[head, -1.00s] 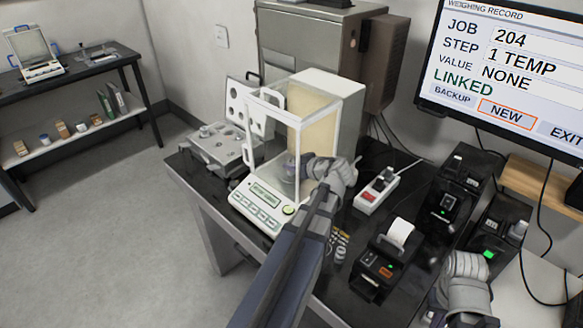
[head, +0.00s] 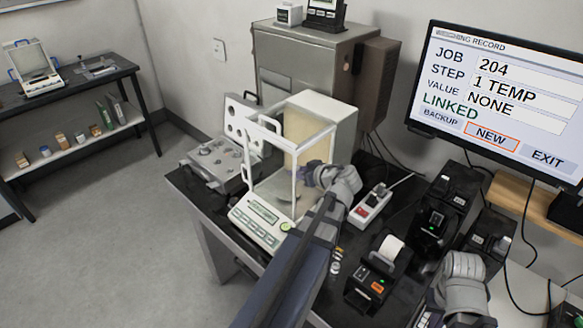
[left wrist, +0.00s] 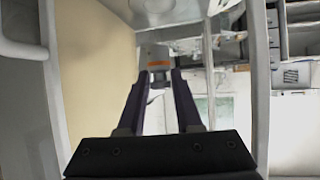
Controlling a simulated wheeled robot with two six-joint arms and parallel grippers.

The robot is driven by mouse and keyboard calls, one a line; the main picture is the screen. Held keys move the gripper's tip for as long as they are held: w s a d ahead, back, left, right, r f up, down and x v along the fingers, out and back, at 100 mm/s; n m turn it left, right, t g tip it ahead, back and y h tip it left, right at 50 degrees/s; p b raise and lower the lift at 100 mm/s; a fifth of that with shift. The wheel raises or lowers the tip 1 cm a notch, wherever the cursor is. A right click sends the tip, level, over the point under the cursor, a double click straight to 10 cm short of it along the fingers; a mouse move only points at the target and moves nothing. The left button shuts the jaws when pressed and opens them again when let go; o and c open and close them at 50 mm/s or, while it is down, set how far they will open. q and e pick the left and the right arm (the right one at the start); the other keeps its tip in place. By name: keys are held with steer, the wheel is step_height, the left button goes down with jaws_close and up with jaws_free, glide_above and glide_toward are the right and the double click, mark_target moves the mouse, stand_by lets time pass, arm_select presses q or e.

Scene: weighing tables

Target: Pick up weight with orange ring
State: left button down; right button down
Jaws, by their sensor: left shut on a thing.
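My left gripper (head: 312,176) is at the open right side of the glass-walled balance (head: 258,226), above its pan. In the left wrist view its two dark fingers (left wrist: 160,84) are closed in on a small thing at their tips. An orange-brown band (left wrist: 159,63) shows there, which fits the weight with the orange ring, but it is too small to be sure. The open weight case (head: 192,160) with several metal weights lies left of the balance. My right arm shows at the lower right of the head view; its fingers cannot be made out.
A red-switched power strip (head: 369,206) and a printer (head: 372,280) stand right of the balance. Small items (head: 336,262) lie beside my left arm. The monitor (head: 500,100) reads STEP 1 TEMP, VALUE NONE. The balance's walls and frame are close around my left gripper.

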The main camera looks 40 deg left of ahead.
arm_select(q)
steer(key=s+d, duration=0.1)
steer(key=d, duration=1.5)
steer(key=shift+s+d, duration=0.2)
steer(key=shift+s, duration=0.05)
steer(key=shift+s+a, duration=0.1)
